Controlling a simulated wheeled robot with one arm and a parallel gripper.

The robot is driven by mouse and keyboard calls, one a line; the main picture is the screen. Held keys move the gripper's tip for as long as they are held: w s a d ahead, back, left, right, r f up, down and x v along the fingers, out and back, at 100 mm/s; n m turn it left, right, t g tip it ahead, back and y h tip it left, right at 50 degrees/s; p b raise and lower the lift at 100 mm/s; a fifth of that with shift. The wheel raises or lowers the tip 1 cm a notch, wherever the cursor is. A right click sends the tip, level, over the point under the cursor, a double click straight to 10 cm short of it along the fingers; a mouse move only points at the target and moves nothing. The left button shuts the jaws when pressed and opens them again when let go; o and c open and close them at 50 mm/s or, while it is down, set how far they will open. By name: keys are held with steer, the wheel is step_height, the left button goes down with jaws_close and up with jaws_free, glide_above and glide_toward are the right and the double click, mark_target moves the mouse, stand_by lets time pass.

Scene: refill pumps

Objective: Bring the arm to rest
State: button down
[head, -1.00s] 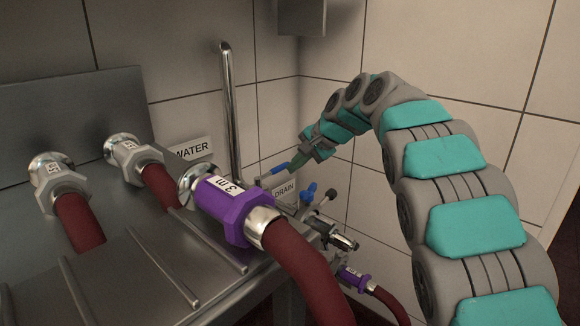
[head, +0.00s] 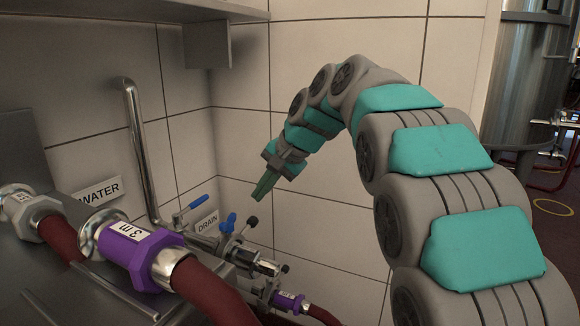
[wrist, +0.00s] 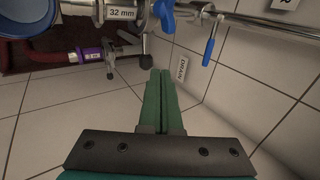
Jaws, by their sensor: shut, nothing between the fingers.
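My arm is grey with teal pads and reaches in from the right in the head view. My gripper (head: 265,186) has green fingers that point down and to the left. It is shut and empty, in the air to the right of the pipe valves and apart from them. In the wrist view the green fingers (wrist: 158,100) lie side by side, with tiled surfaces beyond them.
A blue-handled valve (head: 190,207) and another blue handle (head: 228,222) sit near the DRAIN sign (head: 207,223). A purple 3 m coupling (head: 130,252) with a red hose lies at lower left. A steel tank (head: 522,80) stands at far right.

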steer(key=s+d+f+n+g+h, duration=0.1)
steer(key=s+d+f+h, duration=0.1)
steer(key=s+d+f, duration=0.5)
steer(key=s+d+f+n+g+h+p, duration=0.1)
steer(key=s+d+f, duration=0.5)
steer(key=s, duration=1.4)
steer(key=s+d+f+n+g+h, duration=0.2)
steer(key=s+d+f, duration=0.5)
steer(key=s+d, duration=0.5)
steer(key=shift+s+d+f+g+h, duration=0.15)
steer(key=shift+s+f+g+h, duration=0.2)
steer(key=shift+s+h, duration=0.35)
